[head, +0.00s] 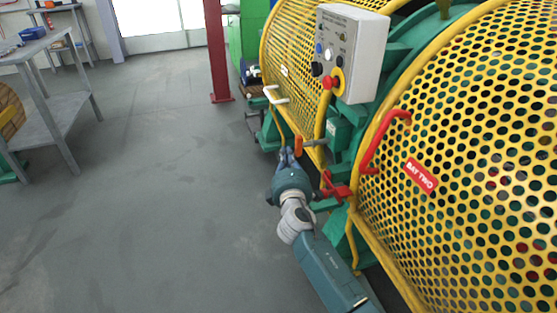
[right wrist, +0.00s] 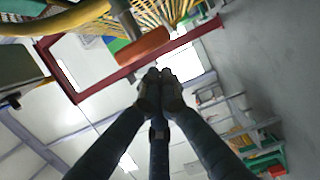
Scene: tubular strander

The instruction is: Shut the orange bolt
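The orange bolt (head: 299,146) is an orange knob on a grey rod, by the lower edge of the yellow mesh guards. In the right wrist view the orange bolt (right wrist: 142,47) is a short orange cylinder just beyond the fingertips, up and to the left. My right gripper (head: 288,154) is just left of and below the knob in the head view. In the right wrist view the dark fingers of my right gripper (right wrist: 160,76) meet at their tips, with nothing visible between them. They look apart from the bolt. My left gripper is not in view.
A yellow perforated guard marked BAY TWO (head: 470,150) fills the right, with a red handle (head: 385,140). A red clamp-like part (head: 336,189) sits below the bolt. A grey control box (head: 350,50) stands above. The floor (head: 150,180) to the left is clear.

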